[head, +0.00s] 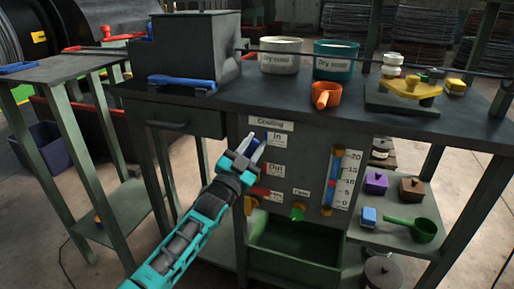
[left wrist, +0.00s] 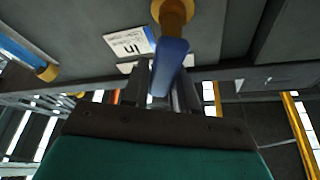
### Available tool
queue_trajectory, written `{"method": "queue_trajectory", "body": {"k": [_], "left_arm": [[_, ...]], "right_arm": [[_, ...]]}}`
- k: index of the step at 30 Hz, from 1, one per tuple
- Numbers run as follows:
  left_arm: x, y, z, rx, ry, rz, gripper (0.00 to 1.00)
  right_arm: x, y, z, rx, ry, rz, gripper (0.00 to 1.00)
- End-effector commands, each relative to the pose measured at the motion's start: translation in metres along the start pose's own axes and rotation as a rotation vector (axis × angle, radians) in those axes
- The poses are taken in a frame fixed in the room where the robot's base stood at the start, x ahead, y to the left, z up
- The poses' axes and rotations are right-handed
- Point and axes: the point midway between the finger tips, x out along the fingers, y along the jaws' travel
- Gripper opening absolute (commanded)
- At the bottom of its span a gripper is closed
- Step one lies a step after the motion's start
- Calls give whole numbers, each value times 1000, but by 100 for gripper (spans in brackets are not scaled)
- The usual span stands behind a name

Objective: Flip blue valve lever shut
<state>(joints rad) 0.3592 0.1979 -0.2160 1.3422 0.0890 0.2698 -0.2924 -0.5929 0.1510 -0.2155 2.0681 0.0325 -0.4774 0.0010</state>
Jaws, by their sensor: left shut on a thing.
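The blue valve lever (left wrist: 170,62) hangs from a brass-coloured pivot (left wrist: 172,12) on the dark panel, next to the "In" label (left wrist: 130,42). My left gripper (left wrist: 163,92) is shut on the lever's free end, with a finger on each side. In the head view my left gripper (head: 246,152) is at the panel's upper left, under the "Cooling" sign (head: 270,124). There the fingers largely hide the lever. My right gripper is not in view.
Below are a red lever (head: 264,193), a green tap (head: 298,211) and a green trough (head: 290,250). A gauge (head: 335,182) stands to the right.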

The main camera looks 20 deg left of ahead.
Motion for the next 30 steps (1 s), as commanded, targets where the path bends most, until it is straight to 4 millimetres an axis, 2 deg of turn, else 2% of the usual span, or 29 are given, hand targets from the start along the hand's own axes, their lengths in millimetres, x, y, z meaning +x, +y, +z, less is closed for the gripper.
{"method": "queue_trajectory", "body": {"k": [6,15,30], "left_arm": [[0,-8,1,-176,-3,-73,0],[-1,-16,3,-345,-3,-143,0],[-2,-20,6,-426,-3,-176,0]], "right_arm": [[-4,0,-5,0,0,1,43],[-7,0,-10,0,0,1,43],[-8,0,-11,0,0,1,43]]}}
